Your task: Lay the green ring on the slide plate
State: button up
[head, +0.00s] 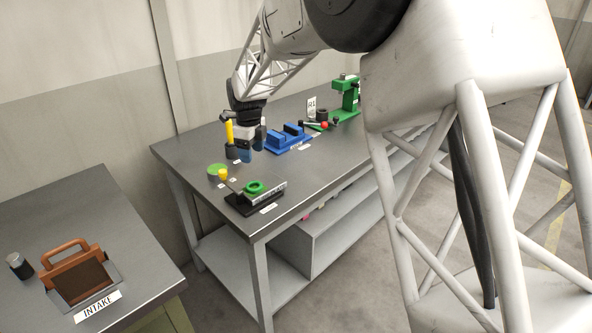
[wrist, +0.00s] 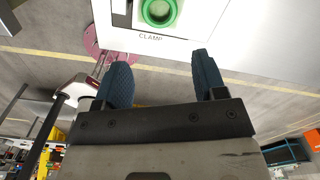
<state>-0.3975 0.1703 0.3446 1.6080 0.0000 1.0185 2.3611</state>
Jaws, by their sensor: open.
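The green ring (head: 254,187) appears to lie on a black-based fixture with a grey top plate (head: 269,188), near the front of the metal bench. The fixture carries a label too small to read, so I take it as the slide plate without being sure. My gripper (head: 252,147) is open and empty, above the bench behind the ring and apart from it. In the wrist view its two blue fingers (wrist: 163,82) stand wide apart with nothing between them. That view also has a round green part on a white surface marked CLAMP; I cannot tell what it is.
A flat green disc (head: 216,169) and a yellow knob (head: 222,174) lie left of the fixture. A blue fixture (head: 289,140) and a green stand (head: 348,98) are farther back. An orange-handled box (head: 76,278) stands by the INTAKE label on the left table.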

jog(key=s+d+r+n+t, duration=0.1)
jog(key=s+d+r+n, duration=0.45)
jog(key=s+d, duration=0.45)
jog(key=s+d+r+n, duration=0.5)
jog(key=s+d+r, duration=0.1)
jog(key=s+d, duration=0.35)
jog(key=s+d+f+n, duration=0.1)
jog(key=s+d+n, duration=0.3)
jog(key=s, duration=0.5)
jog(key=s+d+f+n+t, duration=0.1)
jog(key=s+d+n, duration=0.2)
jog(key=s, duration=0.6)
jog(key=s+d+f+n, duration=0.2)
jog(key=s+d+n, duration=0.2)
jog(key=s, duration=0.5)
jog(key=shift+d+n+t, duration=0.3)
jog(key=shift+d+n, duration=0.05)
jog(key=shift+d, duration=0.55)
jog(key=shift+w, duration=0.1)
